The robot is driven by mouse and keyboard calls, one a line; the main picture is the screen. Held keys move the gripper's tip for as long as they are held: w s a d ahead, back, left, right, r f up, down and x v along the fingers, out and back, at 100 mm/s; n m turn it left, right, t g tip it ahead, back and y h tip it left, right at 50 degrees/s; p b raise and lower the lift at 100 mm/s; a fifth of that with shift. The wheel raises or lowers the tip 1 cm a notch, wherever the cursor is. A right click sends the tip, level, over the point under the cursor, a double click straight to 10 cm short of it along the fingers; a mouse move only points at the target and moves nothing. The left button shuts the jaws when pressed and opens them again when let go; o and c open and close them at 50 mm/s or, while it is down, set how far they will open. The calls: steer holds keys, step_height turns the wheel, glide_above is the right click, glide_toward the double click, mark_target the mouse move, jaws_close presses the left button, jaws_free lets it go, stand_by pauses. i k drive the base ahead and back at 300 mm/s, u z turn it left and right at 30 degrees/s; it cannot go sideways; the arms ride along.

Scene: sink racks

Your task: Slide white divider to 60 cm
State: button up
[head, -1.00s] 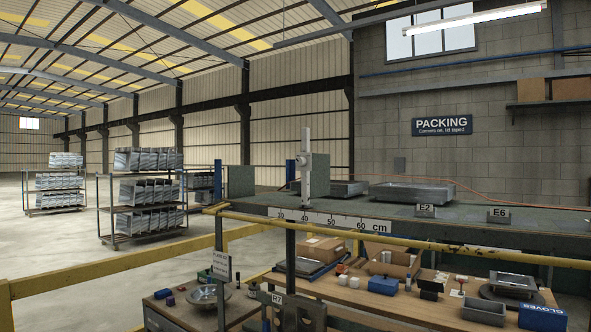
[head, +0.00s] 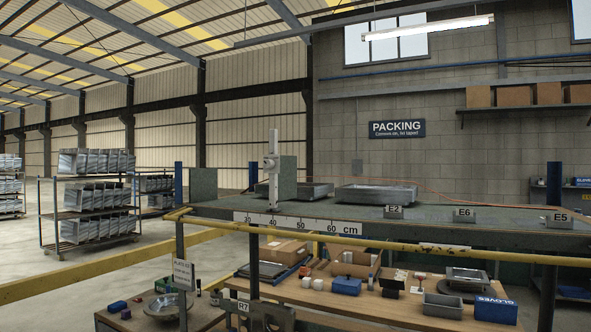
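The white divider (head: 273,172) is a tall upright post with a small block on its left side at mid-height. It stands at the left part of the raised green-grey shelf (head: 470,226). A white scale strip (head: 290,222) runs along the shelf's front edge, with marks 30, 40, 50, 60 and "cm". The divider's foot lines up with about the 40 mark, left of the 60 mark. A grey-green upright panel (head: 288,178) is close behind it to the right. My gripper is not in view.
Metal trays (head: 376,195) lie on the shelf, behind and right of the divider. Tags E2 (head: 394,212), E6 (head: 464,215) and E5 (head: 560,220) stand farther right. A yellow rail (head: 400,240) crosses in front of the shelf. A cluttered wooden bench (head: 400,305) is below.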

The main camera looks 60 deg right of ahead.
mark_target(283, 179)
steer(key=u, duration=0.95)
steer(key=k, duration=0.1)
steer(key=z, duration=2.55)
steer(key=k, duration=0.95)
steer(key=u, duration=0.15)
steer(key=i, duration=0.75)
steer(key=z, duration=0.05)
